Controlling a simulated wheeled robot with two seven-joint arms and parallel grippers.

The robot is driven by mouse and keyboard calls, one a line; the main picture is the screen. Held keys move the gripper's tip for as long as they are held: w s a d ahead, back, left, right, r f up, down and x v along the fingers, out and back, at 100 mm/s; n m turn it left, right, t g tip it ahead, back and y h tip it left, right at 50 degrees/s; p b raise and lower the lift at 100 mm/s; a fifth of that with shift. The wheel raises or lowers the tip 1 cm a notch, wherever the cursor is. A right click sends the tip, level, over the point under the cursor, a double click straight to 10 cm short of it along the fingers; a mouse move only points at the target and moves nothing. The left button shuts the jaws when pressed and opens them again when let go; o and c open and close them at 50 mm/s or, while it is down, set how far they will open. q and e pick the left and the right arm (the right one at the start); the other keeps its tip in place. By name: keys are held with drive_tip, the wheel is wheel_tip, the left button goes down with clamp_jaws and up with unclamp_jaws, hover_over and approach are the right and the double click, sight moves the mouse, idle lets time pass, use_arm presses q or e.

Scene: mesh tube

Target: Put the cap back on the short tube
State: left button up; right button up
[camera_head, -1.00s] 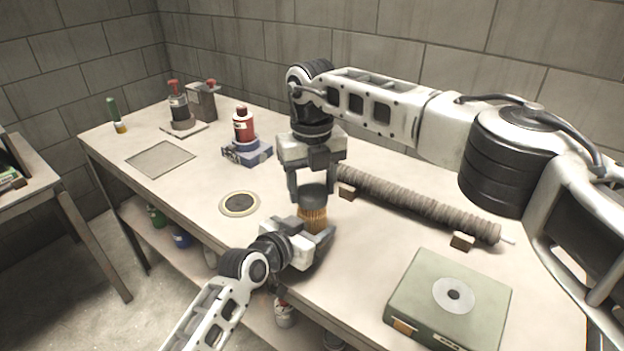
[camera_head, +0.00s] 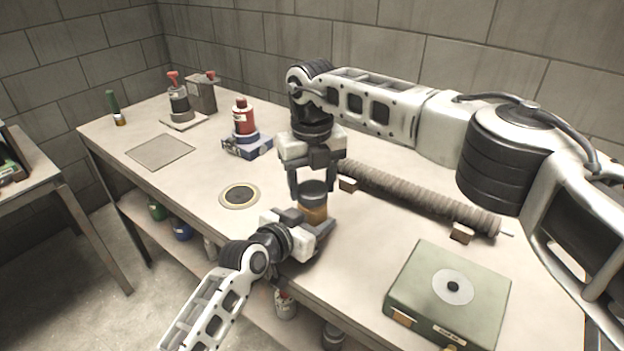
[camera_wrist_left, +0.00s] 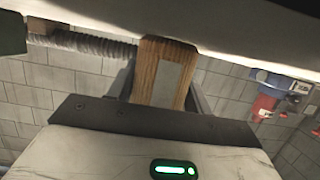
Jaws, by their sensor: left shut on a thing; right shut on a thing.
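The short tube (camera_head: 313,214) is tan-brown and stands upright between my grippers in the head view. My left gripper (camera_head: 314,224) is shut on it from the lower left. The dark grey cap (camera_head: 313,190) is at the tube's top. My right gripper (camera_head: 312,196) points down from above and is shut on the cap. The cap looks in line with the tube and close against it; whether it is fully seated I cannot tell.
A long ribbed tube (camera_head: 415,196) lies on blocks to the right. A green box (camera_head: 450,290) with a round disc is at the front right. A round dark pad (camera_head: 239,195) and a red bottle (camera_head: 244,120) are to the left on the table (camera_head: 200,190).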

drive_tip(key=shift+f, duration=0.25)
use_arm(q)
clamp_jaws()
use_arm(e)
drive_tip(key=m, duration=0.4)
drive_tip(key=shift+m, duration=0.3)
drive_tip(key=m, duration=0.9)
drive_tip(key=shift+m, duration=0.3)
drive_tip(key=m, duration=0.7)
drive_tip(key=o, duration=1)
drive_tip(key=shift+c, duration=0.2)
